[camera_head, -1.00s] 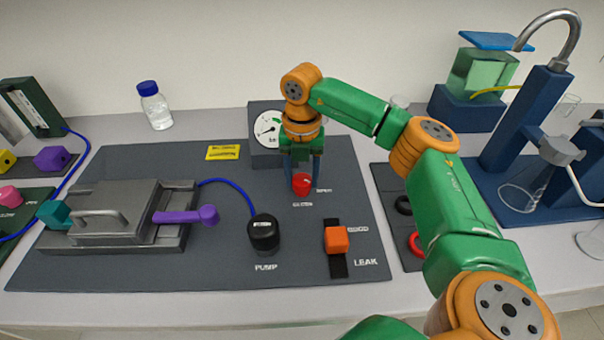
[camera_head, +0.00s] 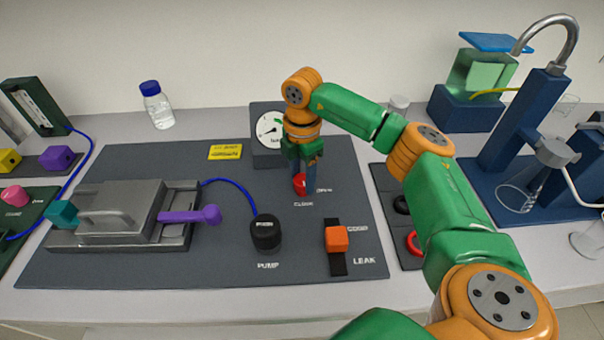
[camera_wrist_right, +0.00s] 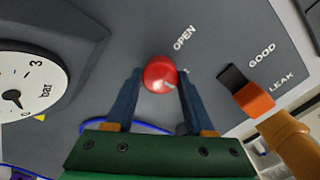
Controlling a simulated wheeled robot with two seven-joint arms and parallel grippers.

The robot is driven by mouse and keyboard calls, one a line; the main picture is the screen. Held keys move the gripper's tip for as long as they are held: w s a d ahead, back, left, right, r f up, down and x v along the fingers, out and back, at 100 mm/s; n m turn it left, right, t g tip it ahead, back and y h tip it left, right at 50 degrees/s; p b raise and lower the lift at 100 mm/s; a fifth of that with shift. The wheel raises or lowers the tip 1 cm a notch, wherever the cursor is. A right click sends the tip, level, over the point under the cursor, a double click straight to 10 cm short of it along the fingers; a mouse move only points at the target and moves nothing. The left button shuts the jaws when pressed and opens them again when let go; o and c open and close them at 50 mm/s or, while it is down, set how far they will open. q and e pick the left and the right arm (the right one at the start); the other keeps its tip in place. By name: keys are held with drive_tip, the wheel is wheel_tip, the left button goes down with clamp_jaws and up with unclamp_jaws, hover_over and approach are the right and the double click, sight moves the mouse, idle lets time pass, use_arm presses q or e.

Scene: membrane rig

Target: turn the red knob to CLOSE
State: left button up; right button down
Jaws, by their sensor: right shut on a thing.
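The red knob (camera_head: 299,181) stands on the dark panel in front of the gauge, partly hidden by my right gripper in the head view. The right wrist view shows it (camera_wrist_right: 160,73) as a round red cap with a pale mark toward its lower right edge. My right gripper (camera_head: 304,186) points down, shut on the knob with one blue finger on each side. The CLOSE label (camera_head: 303,204) is just in front of the knob. The OPEN label (camera_head: 324,190) is to its right and also shows in the right wrist view (camera_wrist_right: 184,38). My left gripper is not in view.
The pressure gauge (camera_head: 269,130) stands behind the knob. The black pump knob (camera_head: 265,232) and the orange slider (camera_head: 337,239) by GOOD and LEAK are nearer the front. A grey clamp unit with a purple lever (camera_head: 190,216) is at left.

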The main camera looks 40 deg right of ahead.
sight(303, 179)
drive_tip(key=shift+r+m, duration=0.1)
drive_tip(key=shift+m, duration=0.6)
drive_tip(key=shift+c, duration=1.3)
unclamp_jaws()
drive_tip(key=shift+d, duration=0.15)
wheel_tip(303, 179, up, 7)
drive_tip(key=shift+f+b, duration=0.1)
drive_tip(key=shift+b, duration=0.4)
